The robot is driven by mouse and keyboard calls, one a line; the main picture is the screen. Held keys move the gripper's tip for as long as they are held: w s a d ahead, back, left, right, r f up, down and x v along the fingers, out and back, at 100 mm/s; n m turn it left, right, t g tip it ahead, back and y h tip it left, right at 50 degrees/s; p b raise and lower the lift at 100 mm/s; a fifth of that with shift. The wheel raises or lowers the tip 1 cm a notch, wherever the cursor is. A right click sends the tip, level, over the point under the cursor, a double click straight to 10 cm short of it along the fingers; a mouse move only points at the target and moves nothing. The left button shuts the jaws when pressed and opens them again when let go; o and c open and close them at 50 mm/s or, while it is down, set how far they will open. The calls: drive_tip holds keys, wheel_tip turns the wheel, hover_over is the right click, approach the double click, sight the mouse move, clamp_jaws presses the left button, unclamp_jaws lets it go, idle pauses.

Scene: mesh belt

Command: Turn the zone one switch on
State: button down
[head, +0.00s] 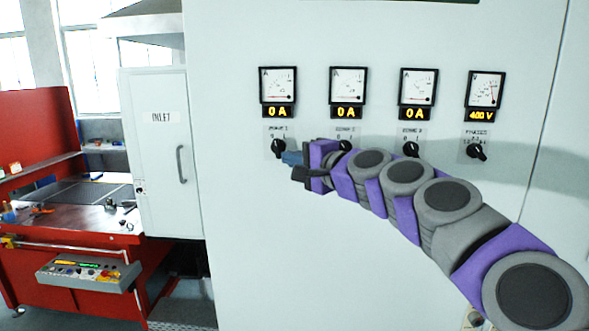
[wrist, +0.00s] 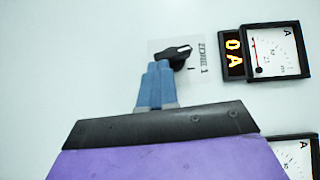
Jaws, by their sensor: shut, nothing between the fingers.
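The zone one switch (head: 278,147) is a black rotary knob on a small label plate at the left end of a row on the pale panel.
Above the switch, an ammeter (head: 278,84) has a display (head: 278,112) reading 0 A. A white cabinet door (head: 158,150) marked INLET and a red machine (head: 40,130) stand to the left.

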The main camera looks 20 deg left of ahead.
drive_tip(key=m+t+y+b, duration=0.1)
drive_tip(key=b, duration=0.2)
drive_tip(key=f+m+t+y+b, duration=0.1)
drive_tip(key=m+b, duration=0.1)
drive_tip(key=a+f+m+y+b, duration=0.1)
drive_tip(key=b, duration=0.2)
drive_tip(key=shift+s+a+m+t+b, duration=0.1)
drive_tip(key=shift+s+m+t+b, duration=0.05)
drive_tip(key=shift+m+t+b, duration=0.2)
drive_tip(key=shift+b, duration=0.5)
drive_tip(key=shift+a, duration=0.1)
